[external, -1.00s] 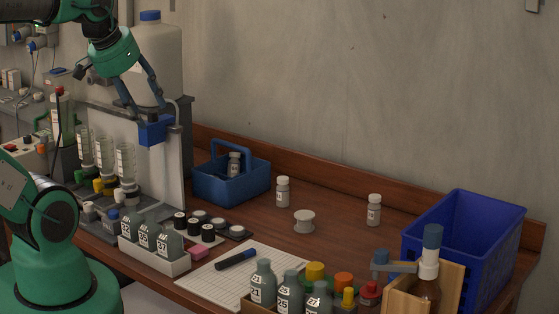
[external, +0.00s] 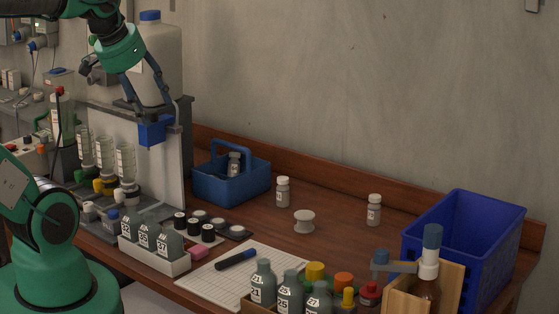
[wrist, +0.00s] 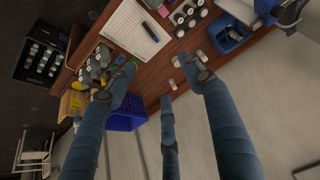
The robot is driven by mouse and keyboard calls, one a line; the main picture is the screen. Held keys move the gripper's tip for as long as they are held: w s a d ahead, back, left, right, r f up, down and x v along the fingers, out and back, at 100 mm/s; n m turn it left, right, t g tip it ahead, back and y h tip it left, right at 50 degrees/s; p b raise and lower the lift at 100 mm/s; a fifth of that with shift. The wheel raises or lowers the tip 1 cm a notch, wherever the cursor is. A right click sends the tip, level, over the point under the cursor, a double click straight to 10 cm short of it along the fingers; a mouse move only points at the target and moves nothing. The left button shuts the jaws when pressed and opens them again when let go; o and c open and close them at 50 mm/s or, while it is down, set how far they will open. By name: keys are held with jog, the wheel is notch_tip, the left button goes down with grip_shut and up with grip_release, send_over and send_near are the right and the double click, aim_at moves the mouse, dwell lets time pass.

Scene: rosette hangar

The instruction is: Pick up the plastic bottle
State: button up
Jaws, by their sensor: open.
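A third small bottle (external: 235,164) stands in the blue carry caddy (external: 224,187). I cannot tell which bottle is meant. My gripper (external: 148,108) is high at the upper left, in front of a large white container and well apart from the bottles. In the wrist view its fingers (wrist: 163,82) are spread with nothing held. A small white bottle (wrist: 173,85) shows beyond them, partly hidden.
A white spool (external: 304,221) lies between the bottles. A blue crate (external: 465,245) stands at the right. Grey bottles (external: 290,291) and a wooden holder crowd the front; a dispensing stand (external: 158,172) is at the left. The bench around the spool is fairly clear.

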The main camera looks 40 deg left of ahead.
jog(key=w+a+r+g+p, duration=0.1)
jog(key=w+r, duration=0.1)
jog(key=w, duration=0.6)
jog(key=w+r+p, duration=0.1)
jog(key=w+r, duration=0.1)
jog(key=w, duration=0.6)
jog(key=n+g+p, duration=0.1)
jog(key=g+p, duration=0.3)
jog(key=p, duration=0.1)
send_over(282, 178)
notch_tip(282, 178, down, 34)
jog(key=shift+s+r, duration=0.1)
jog(key=shift+f, duration=0.25)
jog(key=shift+f, duration=0.1)
jog(key=shift+f, duration=4.2)
jog(key=shift+f, duration=0.15)
jog(key=shift+d+f, duration=0.1)
jog(key=shift+f, duration=2.4)
